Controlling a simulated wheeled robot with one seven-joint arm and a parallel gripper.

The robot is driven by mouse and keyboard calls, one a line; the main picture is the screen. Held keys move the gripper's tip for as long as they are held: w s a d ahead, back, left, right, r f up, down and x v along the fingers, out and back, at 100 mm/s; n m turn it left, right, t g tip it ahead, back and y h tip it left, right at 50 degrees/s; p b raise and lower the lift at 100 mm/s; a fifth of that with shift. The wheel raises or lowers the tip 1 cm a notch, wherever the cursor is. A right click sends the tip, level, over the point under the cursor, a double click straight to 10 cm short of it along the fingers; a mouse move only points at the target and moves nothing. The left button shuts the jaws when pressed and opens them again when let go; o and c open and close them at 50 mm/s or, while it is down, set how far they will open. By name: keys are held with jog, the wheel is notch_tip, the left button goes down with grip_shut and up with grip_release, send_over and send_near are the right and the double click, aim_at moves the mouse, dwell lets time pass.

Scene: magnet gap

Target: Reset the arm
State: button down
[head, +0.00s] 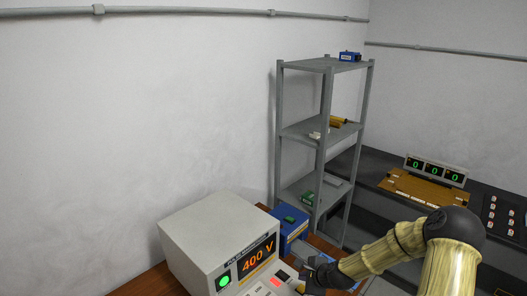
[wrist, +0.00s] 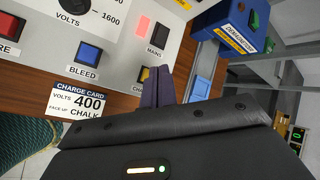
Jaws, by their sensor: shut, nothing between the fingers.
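My arm (head: 400,245) reaches in from the lower right of the head view, with a yellowish sleeve and a dark joint. My gripper (wrist: 166,86) is shut and empty in the wrist view. Its dark fingertips are close to the front panel of the grey machine (wrist: 120,40), near a partly hidden button at the panel's lower edge. Whether they touch the panel I cannot tell. In the head view the grey machine (head: 205,235) shows 400 V and a green light. The wrist end of my arm is low beside its right side.
A blue demagnetizer box (wrist: 240,22) with a green switch stands beside the machine; it also shows in the head view (head: 290,228). A charge card (wrist: 78,103) reads 400 volts. A grey shelf rack (head: 322,130) stands behind. A counter display (head: 435,170) is at right.

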jog(key=s+r+n+g+h, duration=0.2)
jog(key=s+r+n, duration=0.6)
jog(key=s, duration=0.4)
jog(key=s+r+n+g+h, duration=0.2)
jog(key=s+r+n, duration=0.7)
jog(key=s+n, duration=0.2)
jog(key=shift+s+d+r+g, duration=0.3)
jog(key=shift+s, duration=0.3)
